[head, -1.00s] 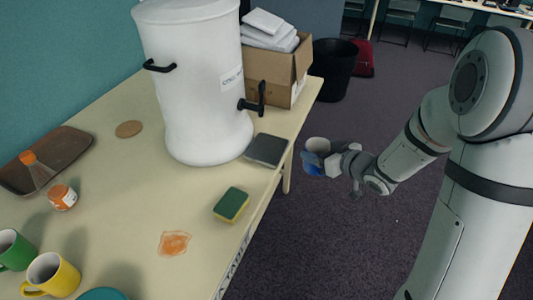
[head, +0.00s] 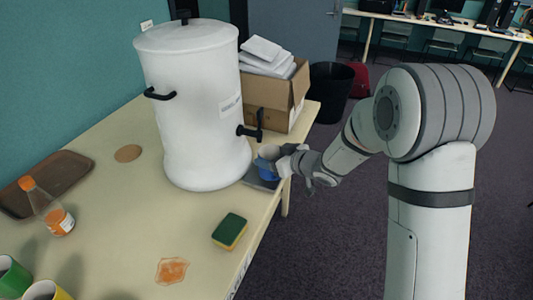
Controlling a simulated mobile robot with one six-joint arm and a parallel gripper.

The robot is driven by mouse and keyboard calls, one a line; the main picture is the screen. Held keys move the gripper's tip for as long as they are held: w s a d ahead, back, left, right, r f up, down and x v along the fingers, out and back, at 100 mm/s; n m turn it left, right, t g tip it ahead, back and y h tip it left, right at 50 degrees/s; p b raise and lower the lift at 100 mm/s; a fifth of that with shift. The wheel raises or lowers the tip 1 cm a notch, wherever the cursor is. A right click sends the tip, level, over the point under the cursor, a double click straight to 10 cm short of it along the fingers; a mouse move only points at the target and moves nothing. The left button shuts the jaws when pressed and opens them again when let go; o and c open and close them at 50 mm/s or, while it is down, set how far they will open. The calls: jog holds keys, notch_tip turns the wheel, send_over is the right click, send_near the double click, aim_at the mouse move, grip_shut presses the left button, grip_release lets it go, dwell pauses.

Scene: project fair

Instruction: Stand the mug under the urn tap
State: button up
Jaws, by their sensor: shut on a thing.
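The white urn (head: 192,110) stands upright on the table, with its black tap (head: 252,128) on its right side. A blue mug (head: 266,164) is in my gripper (head: 275,163), below the tap and over the grey drip tray (head: 262,182). My gripper is shut on the mug from the right and hides part of it. The mug looks upright. I cannot tell whether its base touches the tray.
A cardboard box (head: 266,98) with white packets stands behind the tap. A sponge (head: 230,231), an orange spill (head: 172,271), a bottle (head: 50,210), a brown tray (head: 48,182) and a coaster (head: 128,153) are on the table (head: 125,210). A black bin (head: 331,90) stands on the floor.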

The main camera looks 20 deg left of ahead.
aim_at(262, 154)
jog(key=a, duration=0.1)
jog(key=w+a, duration=0.1)
jog(key=a, duration=0.1)
jog(key=shift+w+r+p, duration=0.15)
jog(key=shift+p, duration=0.2)
jog(key=shift+w+a+f, duration=0.15)
jog(key=shift+f, duration=0.25)
jog(key=shift+w+a+f, duration=0.1)
jog(key=shift+a+f, duration=0.05)
jog(key=shift+f, duration=0.25)
jog(key=shift+d, duration=0.1)
jog(key=shift+f, duration=0.2)
jog(key=o, duration=1.3)
jog(key=shift+c, duration=0.2)
